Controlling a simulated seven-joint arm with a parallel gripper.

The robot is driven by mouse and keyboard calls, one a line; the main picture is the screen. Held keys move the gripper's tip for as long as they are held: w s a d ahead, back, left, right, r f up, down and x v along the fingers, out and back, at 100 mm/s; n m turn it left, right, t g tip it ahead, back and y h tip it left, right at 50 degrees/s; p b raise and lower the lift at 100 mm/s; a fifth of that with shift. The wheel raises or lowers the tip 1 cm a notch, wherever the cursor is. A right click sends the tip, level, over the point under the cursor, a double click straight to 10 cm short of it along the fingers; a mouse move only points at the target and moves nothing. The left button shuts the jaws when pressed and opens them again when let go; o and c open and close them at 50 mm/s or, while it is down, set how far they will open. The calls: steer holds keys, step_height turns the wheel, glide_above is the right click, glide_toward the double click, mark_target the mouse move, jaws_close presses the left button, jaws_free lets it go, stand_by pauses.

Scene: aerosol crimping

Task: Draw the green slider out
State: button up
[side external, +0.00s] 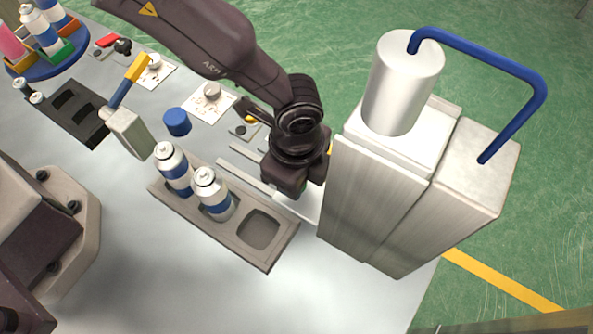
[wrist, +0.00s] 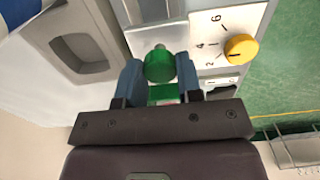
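The green slider's round knob (wrist: 160,65) is between my two blue fingertips in the wrist view, with more green below it. My gripper (wrist: 160,72) has a finger on each side of the knob, and no clear gap shows between fingers and knob; it looks shut on it. A pale metal plate (wrist: 157,38) lies just beyond the knob. In the side external view my gripper (side external: 290,190) is low at the machine's left foot, and the arm hides nearly all of the slider.
The tall metal crimping machine (side external: 375,195) with a blue pipe (side external: 500,65) stands close on the right. A grey tray (side external: 278,245) with two cans (side external: 213,190) and an empty pocket lies left of my gripper. A yellow dial (wrist: 241,48) is to the knob's right.

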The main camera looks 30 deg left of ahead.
steer(key=a, duration=1.2)
steer(key=shift+a, duration=0.35)
jaws_close()
steer(key=o, duration=1)
jaws_free()
steer(key=shift+d, duration=0.1)
steer(key=shift+r, duration=0.25)
step_height(320, 180, up, 13)
steer(key=shift+f, duration=0.2)
